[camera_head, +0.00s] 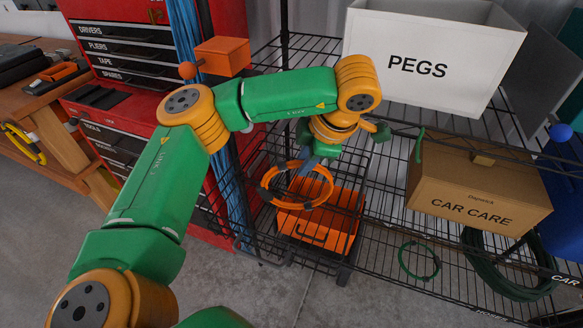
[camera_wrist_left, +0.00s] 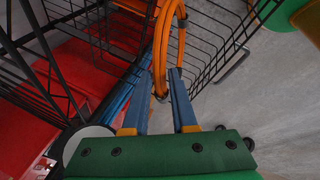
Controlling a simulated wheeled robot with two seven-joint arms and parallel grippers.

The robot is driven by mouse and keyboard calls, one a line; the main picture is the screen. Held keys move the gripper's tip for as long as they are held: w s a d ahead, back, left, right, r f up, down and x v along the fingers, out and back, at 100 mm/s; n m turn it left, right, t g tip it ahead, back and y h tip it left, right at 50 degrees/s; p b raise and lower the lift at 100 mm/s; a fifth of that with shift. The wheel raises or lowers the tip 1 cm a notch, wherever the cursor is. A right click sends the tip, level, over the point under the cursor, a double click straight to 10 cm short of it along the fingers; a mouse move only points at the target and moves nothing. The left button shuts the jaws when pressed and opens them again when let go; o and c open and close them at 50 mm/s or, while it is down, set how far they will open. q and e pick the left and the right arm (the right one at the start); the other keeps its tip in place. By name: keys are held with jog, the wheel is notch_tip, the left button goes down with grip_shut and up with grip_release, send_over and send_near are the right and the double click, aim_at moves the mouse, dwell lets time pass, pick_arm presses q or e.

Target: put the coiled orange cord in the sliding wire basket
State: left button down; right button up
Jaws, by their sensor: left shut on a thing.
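The coiled orange cord (camera_head: 270,197) hangs as a ring below my left gripper (camera_head: 311,160) in the head view. In the left wrist view, the cord (camera_wrist_left: 160,50) passes between the blue fingertips of my left gripper (camera_wrist_left: 162,84), which are shut on it. The black wire basket (camera_head: 362,178) is on the rack behind and below the cord. Its wire wall (camera_wrist_left: 215,48) also shows in the left wrist view. The cord overlaps the basket's left part in the head view; I cannot tell if it is inside the rim. My right gripper is not in view.
An orange bin (camera_head: 340,225) shows through the basket's wires. A white PEGS box (camera_head: 480,68) is above and a CAR CARE carton (camera_head: 455,180) stands to the right. A red tool chest (camera_head: 95,125) and blue hanging cords (camera_head: 185,35) are to the left. Bare floor (camera_head: 240,290) lies in front.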

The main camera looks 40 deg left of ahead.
pick_arm(q)
jog(key=p+x, duration=0.1)
jog(key=x, duration=0.9)
jog(key=shift+w+a, duration=0.2)
jog(key=c, duration=0.7)
grip_release()
jog(key=shift+r, duration=0.15)
